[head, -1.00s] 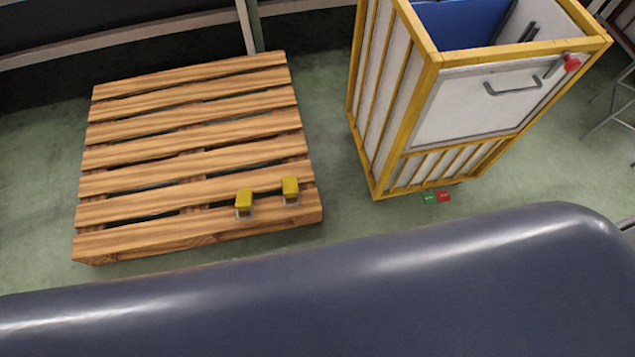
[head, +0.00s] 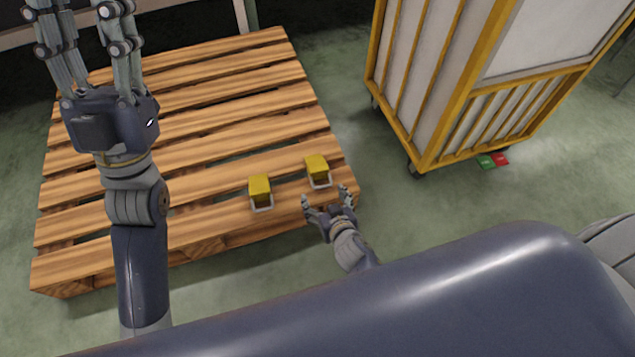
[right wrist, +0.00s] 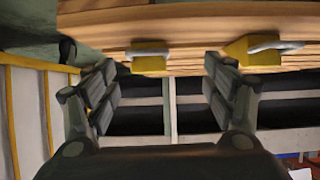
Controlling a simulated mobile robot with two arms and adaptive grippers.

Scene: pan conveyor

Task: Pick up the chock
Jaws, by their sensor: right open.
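Two yellow chocks with light grey metal handles sit on the near right part of the wooden pallet (head: 190,178): a left chock (head: 259,188) and a right chock (head: 316,166). My right gripper (head: 325,196) is open and empty just in front of the right chock. In the right wrist view, which is upside down, one chock (right wrist: 149,60) shows between the spread fingers, apart from them. The other chock (right wrist: 258,52) shows beyond the finger on the picture's right. My left gripper (head: 80,20) is open and empty above the pallet's left side; its fingertips reach the top edge.
A yellow-framed cart (head: 450,120) with white panels stands on wheels right of the pallet. Small green and red pieces (head: 492,160) lie at its foot. Green floor (head: 390,205) is clear between pallet and cart.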

